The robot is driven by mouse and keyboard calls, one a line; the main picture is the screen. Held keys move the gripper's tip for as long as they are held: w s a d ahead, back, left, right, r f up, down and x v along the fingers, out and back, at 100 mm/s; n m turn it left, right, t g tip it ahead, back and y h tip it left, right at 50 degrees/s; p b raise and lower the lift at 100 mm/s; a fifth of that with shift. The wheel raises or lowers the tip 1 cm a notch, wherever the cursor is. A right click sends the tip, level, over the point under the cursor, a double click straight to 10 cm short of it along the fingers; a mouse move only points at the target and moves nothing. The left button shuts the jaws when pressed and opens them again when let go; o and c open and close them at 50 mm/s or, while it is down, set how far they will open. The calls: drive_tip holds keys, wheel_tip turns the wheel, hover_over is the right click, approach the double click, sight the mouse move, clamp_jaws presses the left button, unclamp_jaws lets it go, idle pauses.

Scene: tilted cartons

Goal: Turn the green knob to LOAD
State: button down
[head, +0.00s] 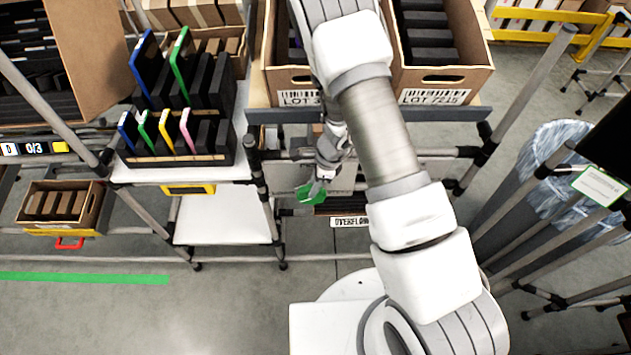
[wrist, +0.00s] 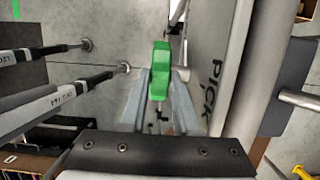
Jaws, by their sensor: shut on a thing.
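The green knob (wrist: 160,68) shows in the wrist view between the two grey fingers of my gripper (wrist: 161,88), which is shut on it. The knob is long and narrow and runs up and down in that view. In the head view the green knob (head: 309,194) shows below the shelf with the cartons, and my gripper (head: 320,186) is at it. A grey panel (wrist: 208,45) beside the knob carries the word PICK, turned sideways. I cannot see the word LOAD in either view.
Two tilted cartons, LOT 7215 (head: 440,80) and another (head: 290,82), stand on the shelf above. Two bars (wrist: 60,90) lie left of my gripper in the wrist view. An OVERFLOW label (head: 349,222) is below the knob. Open floor (head: 220,300) lies at front left.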

drive_tip(key=h+p, duration=0.1)
drive_tip(key=p, duration=0.1)
drive_tip(key=shift+a+r+p, duration=0.3)
drive_tip(key=shift+a+r, duration=0.05)
drive_tip(key=shift+r, duration=0.05)
drive_tip(key=shift+a+h+p, duration=0.25)
drive_tip(key=shift+h+p, duration=0.55)
drive_tip(key=shift+p, duration=0.4)
drive_tip(key=shift+a+f+h+p, duration=0.4)
drive_tip(key=shift+h, duration=0.5)
drive_tip(key=shift+w+a+f+h, duration=0.1)
drive_tip(key=shift+a+h, duration=0.15)
drive_tip(key=shift+h, duration=0.55)
drive_tip(key=shift+a, duration=0.1)
drive_tip(key=c, duration=0.6)
unclamp_jaws()
drive_tip(key=shift+c, duration=0.2)
